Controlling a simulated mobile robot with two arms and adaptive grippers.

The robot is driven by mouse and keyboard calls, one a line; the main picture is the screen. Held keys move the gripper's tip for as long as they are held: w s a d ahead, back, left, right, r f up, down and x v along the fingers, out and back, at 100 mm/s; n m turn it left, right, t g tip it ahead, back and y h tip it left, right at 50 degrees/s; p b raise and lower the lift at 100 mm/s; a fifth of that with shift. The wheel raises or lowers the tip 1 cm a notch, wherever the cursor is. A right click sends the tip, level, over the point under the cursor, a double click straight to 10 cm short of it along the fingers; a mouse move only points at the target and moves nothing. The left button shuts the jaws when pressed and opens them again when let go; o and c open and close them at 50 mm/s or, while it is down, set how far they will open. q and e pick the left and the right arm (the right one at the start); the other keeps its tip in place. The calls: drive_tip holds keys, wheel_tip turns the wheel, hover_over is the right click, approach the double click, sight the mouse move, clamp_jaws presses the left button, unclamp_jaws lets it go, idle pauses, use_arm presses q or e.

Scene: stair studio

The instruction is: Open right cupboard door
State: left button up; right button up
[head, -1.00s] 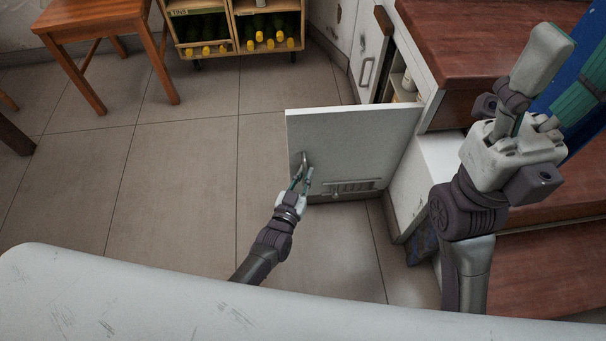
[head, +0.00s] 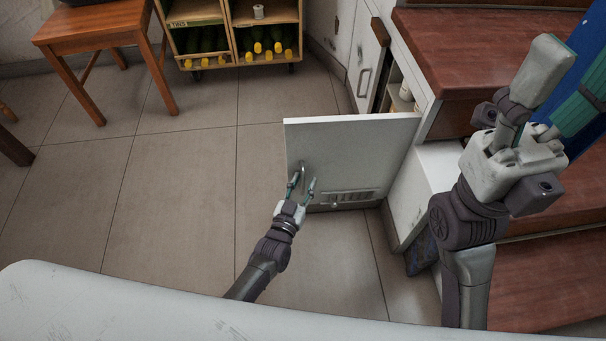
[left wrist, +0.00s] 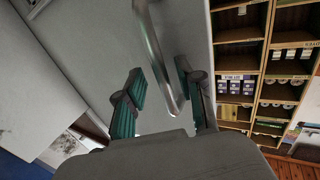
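The right cupboard door (head: 355,145) is white and stands swung wide open from the cupboard. It has a vent and a metal handle (head: 303,172) on the face toward me. My left gripper (head: 303,187) is open in front of the handle. In the left wrist view the handle (left wrist: 155,55) runs down between the two spread green fingers (left wrist: 160,92), with gaps on both sides.
A second white door (head: 367,65) with a handle is behind, by shelves with small items. Red-brown wooden steps (head: 480,50) rise at the right. A stool (head: 100,25) and a bottle rack (head: 235,60) stand at the back. The tiled floor (head: 180,190) at left is clear.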

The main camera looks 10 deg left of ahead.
use_arm(q)
wheel_tip(320, 180, up, 9)
drive_tip(key=shift+r, duration=0.15)
idle(0.6)
